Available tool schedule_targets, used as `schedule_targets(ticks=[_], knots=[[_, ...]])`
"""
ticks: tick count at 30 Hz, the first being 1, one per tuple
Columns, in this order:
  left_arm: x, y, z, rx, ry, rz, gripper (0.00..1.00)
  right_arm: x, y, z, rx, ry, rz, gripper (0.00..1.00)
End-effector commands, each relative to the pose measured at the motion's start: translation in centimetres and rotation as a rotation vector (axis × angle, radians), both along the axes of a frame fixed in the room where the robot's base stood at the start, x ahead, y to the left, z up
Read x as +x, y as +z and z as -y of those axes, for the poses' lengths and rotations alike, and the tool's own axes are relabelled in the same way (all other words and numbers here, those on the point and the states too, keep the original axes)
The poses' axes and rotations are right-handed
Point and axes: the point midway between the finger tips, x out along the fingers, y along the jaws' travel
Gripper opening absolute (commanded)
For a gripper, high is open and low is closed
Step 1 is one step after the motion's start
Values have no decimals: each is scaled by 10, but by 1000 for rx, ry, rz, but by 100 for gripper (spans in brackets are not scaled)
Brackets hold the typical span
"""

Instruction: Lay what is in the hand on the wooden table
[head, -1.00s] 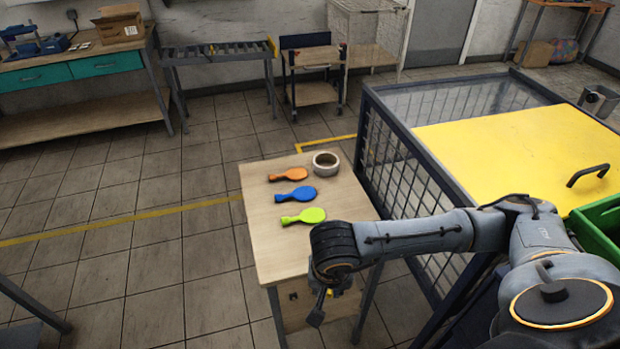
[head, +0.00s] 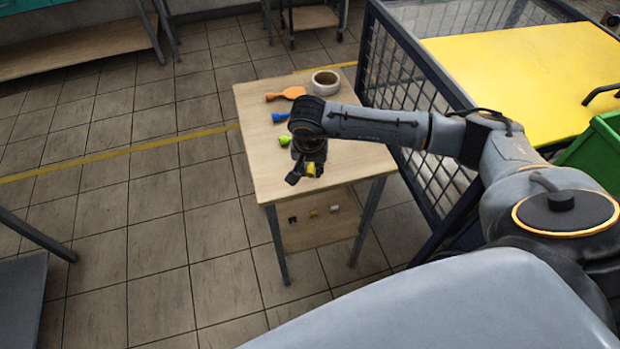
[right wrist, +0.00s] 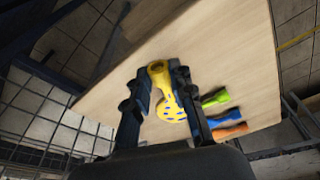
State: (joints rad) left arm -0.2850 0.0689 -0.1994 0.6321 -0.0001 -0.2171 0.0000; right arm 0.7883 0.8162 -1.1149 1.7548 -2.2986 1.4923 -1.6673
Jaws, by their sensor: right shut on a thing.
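My right gripper (head: 306,174) is over the front part of the wooden table (head: 350,170). My left gripper is out of view.
A mesh cage with a yellow lid (head: 520,75) and a green bin (head: 597,150) stands right of the table. The table's front part is clear.

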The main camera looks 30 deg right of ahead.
Motion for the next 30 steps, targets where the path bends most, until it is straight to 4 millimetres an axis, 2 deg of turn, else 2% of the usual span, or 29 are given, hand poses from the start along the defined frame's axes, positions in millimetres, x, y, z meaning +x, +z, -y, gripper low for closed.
schedule_targets(ticks=[3, 8, 11, 20, 21, 23, 24, 30], knots=[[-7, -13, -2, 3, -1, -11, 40, 8, -15, 1, 1, -2, -1, 0], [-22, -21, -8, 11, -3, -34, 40, 6, -38, 1, 1, 0, -2, 0], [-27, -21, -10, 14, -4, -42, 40, 6, -39, 1, 1, 0, -1, 0], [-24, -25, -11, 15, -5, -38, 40, 6, -42, 2, 0, 0, 0, 0], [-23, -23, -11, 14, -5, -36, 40, 6, -41, 2, 0, 0, 0, 29], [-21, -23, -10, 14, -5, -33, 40, 6, -40, 1, 0, 0, 0, 41], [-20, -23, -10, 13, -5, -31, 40, 6, -40, 1, 0, 0, 0, 46], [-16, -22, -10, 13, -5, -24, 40, 6, -40, 2, 1, 0, -1, 46]])
